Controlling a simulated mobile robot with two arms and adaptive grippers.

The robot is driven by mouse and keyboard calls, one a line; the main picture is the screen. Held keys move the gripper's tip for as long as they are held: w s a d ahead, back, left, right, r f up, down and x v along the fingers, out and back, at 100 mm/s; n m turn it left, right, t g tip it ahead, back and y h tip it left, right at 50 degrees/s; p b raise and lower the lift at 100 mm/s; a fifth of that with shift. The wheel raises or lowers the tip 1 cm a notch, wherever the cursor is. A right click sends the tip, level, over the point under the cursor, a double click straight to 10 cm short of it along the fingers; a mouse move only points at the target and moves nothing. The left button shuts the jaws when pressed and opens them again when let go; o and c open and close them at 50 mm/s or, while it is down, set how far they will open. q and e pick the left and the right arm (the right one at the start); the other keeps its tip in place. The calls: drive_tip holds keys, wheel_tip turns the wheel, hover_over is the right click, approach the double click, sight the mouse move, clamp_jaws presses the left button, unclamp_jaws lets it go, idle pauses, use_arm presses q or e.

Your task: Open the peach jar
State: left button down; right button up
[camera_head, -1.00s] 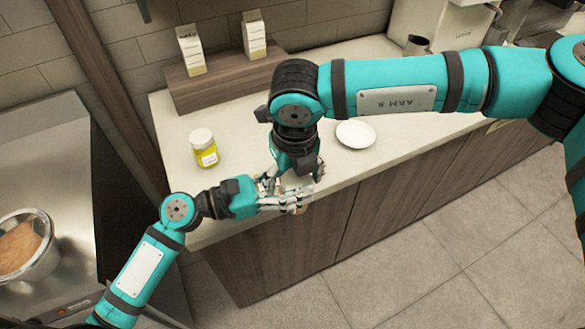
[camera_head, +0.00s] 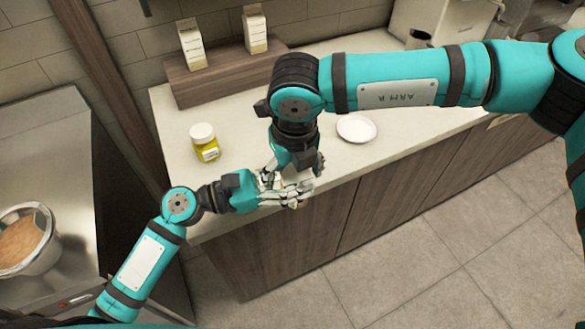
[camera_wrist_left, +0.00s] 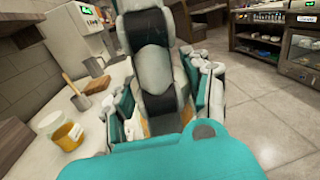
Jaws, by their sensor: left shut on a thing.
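My left gripper (camera_head: 290,194) reaches in from the left above the counter's front edge. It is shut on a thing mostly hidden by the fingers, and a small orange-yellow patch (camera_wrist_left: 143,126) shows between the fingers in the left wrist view. This may be the peach jar; I cannot tell for sure. My right gripper (camera_head: 296,172) points down right over the left one, and its fingers are too hidden to read. In the left wrist view the right gripper (camera_wrist_left: 155,75) fills the middle, between the left fingers. A yellow jar (camera_head: 207,151) with a white lid stands upright on the counter.
The pale counter (camera_head: 180,125) has a dark wooden riser (camera_head: 225,76) at the back with two cartons (camera_head: 191,44) (camera_head: 255,29). A small white plate (camera_head: 356,129) lies right of the grippers. A metal pot (camera_head: 22,243) stands at the far left.

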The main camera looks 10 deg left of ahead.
drive_tip(key=shift+s+d+r, duration=0.1)
drive_tip(key=shift+s+r, duration=0.05)
drive_tip(key=shift+r, duration=1.05)
drive_tip(key=shift+s+d+r, duration=0.1)
drive_tip(key=shift+s+r, duration=0.05)
drive_tip(key=shift+r, duration=1)
drive_tip(key=shift+c, duration=0.2)
drive_tip(key=shift+s+d+r, duration=0.1)
drive_tip(key=shift+r, duration=0.4)
drive_tip(key=shift+s+d+r, duration=0.1)
drive_tip(key=shift+r, duration=0.35)
drive_tip(key=shift+d+r, duration=0.3)
drive_tip(key=shift+r, duration=0.05)
drive_tip(key=f, duration=0.5)
drive_tip(key=w+f, duration=0.1)
drive_tip(key=f, duration=0.1)
drive_tip(key=shift+a+f, duration=0.2)
drive_tip(key=shift+f, duration=0.05)
drive_tip(key=c, duration=1.1)
drive_tip(key=o, duration=1.1)
drive_tip(key=shift+o, duration=0.2)
drive_tip(key=shift+r, duration=0.1)
